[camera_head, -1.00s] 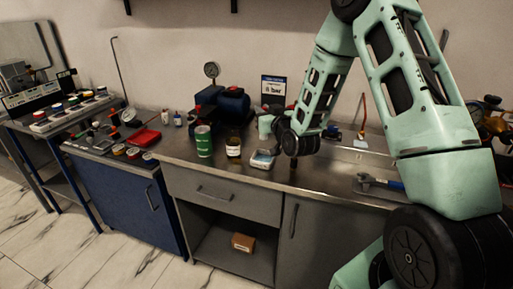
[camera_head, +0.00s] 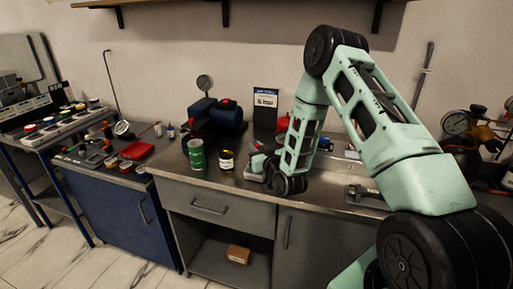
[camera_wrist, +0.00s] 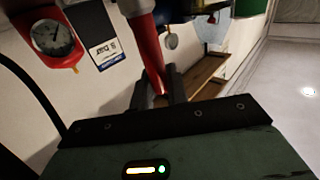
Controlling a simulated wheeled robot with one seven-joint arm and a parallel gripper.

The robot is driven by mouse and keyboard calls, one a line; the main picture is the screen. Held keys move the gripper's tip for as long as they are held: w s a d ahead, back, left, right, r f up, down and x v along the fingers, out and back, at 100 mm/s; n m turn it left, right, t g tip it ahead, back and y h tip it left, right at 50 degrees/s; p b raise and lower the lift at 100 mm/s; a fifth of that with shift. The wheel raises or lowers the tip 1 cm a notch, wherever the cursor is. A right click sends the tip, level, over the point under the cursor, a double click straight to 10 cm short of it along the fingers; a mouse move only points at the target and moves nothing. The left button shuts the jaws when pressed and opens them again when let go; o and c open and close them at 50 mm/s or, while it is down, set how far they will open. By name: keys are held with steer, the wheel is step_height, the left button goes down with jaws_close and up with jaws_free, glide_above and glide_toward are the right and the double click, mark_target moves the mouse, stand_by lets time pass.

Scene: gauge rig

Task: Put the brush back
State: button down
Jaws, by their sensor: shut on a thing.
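My gripper (camera_wrist: 158,88) shows in the wrist view with its dark fingers shut around a red handle, which I take to be the brush (camera_wrist: 144,45). The handle runs up out of the top of that view, and its bristles are not visible. In the head view my gripper (camera_head: 260,162) is low over the steel bench, beside a small pale tray (camera_head: 254,177) and right of the amber jar. My own arm hides much of the bench behind it.
A green can (camera_head: 197,154) and an amber jar (camera_head: 227,161) stand left of my gripper. A blue pump (camera_head: 226,117), a gauge (camera_head: 205,83) and a sign (camera_head: 265,105) stand behind. A wrench (camera_head: 362,193) lies to the right. A red tray (camera_head: 138,150) sits on the left cabinet.

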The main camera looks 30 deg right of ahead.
steer(key=shift+f, duration=0.1)
steer(key=shift+f+b, duration=0.15)
steer(key=shift+b, duration=0.15)
steer(key=c, duration=1.4)
jaws_free()
steer(key=shift+o, duration=0.2)
steer(key=shift+r+p, duration=0.3)
steer(key=shift+p, duration=0.05)
